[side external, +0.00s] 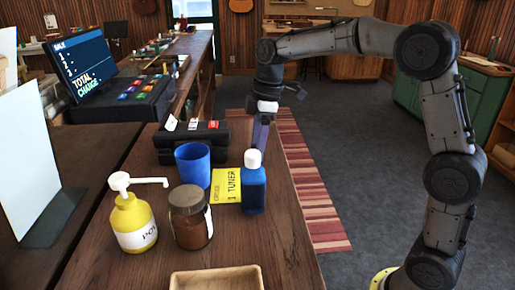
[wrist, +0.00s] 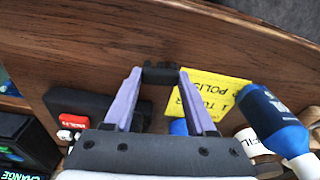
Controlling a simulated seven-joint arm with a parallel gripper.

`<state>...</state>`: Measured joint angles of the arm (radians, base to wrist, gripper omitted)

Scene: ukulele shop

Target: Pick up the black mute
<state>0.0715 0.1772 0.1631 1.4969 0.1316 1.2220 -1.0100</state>
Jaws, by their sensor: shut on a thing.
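The black mute (wrist: 161,72) is a small dark piece between my fingertips in the wrist view. My gripper (wrist: 158,76) is shut on it, one purple finger at each end. In the side view my gripper (side external: 261,146) points down near the table's right edge, behind the blue bottle (side external: 254,186). The mute cannot be made out there. I cannot tell whether the mute touches the table.
A yellow card (side external: 227,186) lies beside the blue bottle. A blue cup (side external: 192,165), brown jar (side external: 190,222), yellow pump bottle (side external: 133,222) and wooden tray (side external: 216,274) stand nearer. A black case (side external: 181,139) with a red label lies left of my gripper.

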